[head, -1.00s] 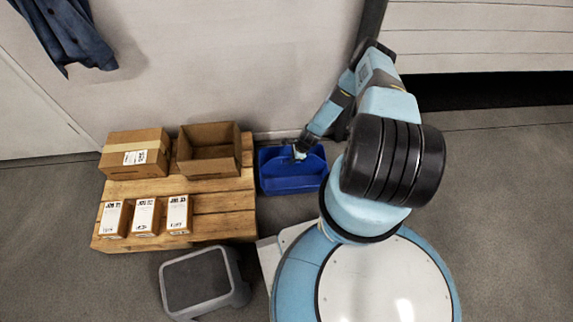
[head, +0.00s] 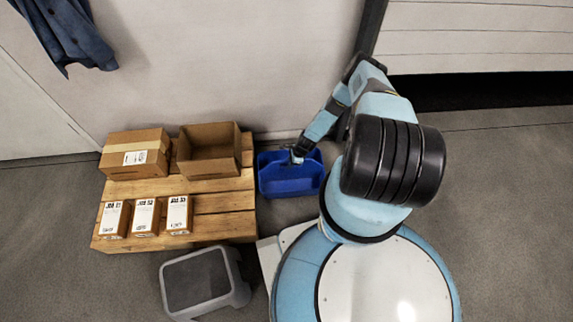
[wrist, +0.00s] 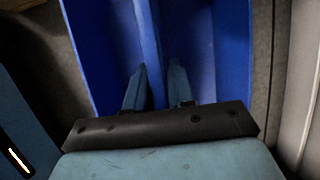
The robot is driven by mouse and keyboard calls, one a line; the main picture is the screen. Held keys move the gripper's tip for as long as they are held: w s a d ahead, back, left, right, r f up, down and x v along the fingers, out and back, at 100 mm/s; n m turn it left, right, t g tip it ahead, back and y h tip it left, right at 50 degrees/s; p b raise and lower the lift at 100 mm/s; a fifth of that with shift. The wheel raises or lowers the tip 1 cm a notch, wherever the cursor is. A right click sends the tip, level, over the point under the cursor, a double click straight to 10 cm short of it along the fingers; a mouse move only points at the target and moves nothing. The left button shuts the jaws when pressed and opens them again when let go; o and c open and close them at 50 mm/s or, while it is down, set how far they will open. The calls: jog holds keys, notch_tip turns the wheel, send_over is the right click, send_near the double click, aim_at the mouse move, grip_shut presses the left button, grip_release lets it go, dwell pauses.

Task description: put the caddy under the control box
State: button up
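The caddy (head: 291,187) is a blue open tray with a raised middle divider. In the head view it is just right of the wooden pallet, near the wall. My gripper (head: 297,157) reaches down into it from the right. In the wrist view my gripper (wrist: 157,75) has one finger on each side of the caddy's divider (wrist: 150,40), close against it, and looks shut on it. The caddy's underside is hidden, so I cannot tell whether it touches the floor. I see no control box in either view.
The pallet (head: 220,227) bears a closed carton (head: 134,155), an open carton (head: 208,155) and three small labelled boxes (head: 145,217). A grey step stool (head: 203,282) stands in front of it. A blue garment (head: 65,35) hangs on the wall. Floor at far right is clear.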

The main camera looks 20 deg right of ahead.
jog(key=o, duration=0.3)
jog(key=shift+r, duration=0.15)
jog(key=v, duration=1.1)
jog(key=shift+s+d+r, duration=0.1)
jog(key=shift+d+r, duration=0.1)
jog(key=shift+r, duration=0.15)
